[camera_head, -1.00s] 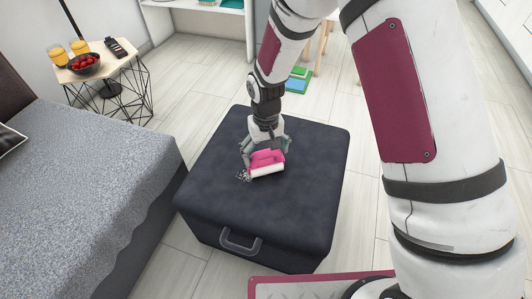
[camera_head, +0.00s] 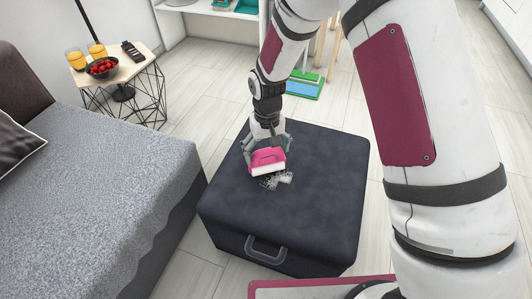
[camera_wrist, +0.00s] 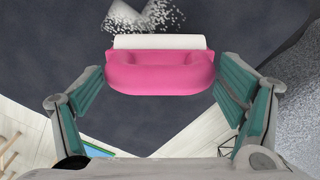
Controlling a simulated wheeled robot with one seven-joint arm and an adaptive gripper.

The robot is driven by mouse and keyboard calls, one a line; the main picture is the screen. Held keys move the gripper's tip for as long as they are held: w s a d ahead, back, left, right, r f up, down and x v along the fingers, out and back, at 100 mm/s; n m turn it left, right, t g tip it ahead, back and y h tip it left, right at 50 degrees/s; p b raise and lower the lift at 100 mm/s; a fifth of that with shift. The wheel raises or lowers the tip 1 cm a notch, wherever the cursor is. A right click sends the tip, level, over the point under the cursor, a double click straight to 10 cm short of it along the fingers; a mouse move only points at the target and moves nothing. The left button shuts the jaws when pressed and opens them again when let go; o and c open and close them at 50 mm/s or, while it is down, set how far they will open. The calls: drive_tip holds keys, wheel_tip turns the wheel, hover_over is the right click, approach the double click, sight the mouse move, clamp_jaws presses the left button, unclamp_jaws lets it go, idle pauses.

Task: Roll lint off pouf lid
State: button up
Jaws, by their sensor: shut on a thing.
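The dark pouf (camera_head: 320,200) stands in the middle of the head view, its padded lid flat and closed. A patch of pale lint (camera_head: 277,181) lies on the lid just in front of the lint roller; it also shows at the top of the wrist view (camera_wrist: 150,15). The lint roller has a pink body (camera_head: 265,157) and a white roll (camera_wrist: 160,42). My gripper (camera_head: 266,148) is shut on the pink body, with teal-padded fingers on both sides. The white roll is beside the lint, at or close above the lid; contact cannot be told.
A grey sofa (camera_head: 100,170) stands close on the left of the pouf. A wire-legged side table (camera_head: 137,64) with a bowl of red fruit (camera_head: 103,68) and orange drinks is behind it. A green and blue dustpan (camera_head: 303,88) lies on the floor behind the pouf.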

drive_tip(key=shift+w+a+r+p, duration=0.1)
drive_tip(key=shift+r+p, duration=1.95)
drive_tip(key=shift+r, duration=1.25)
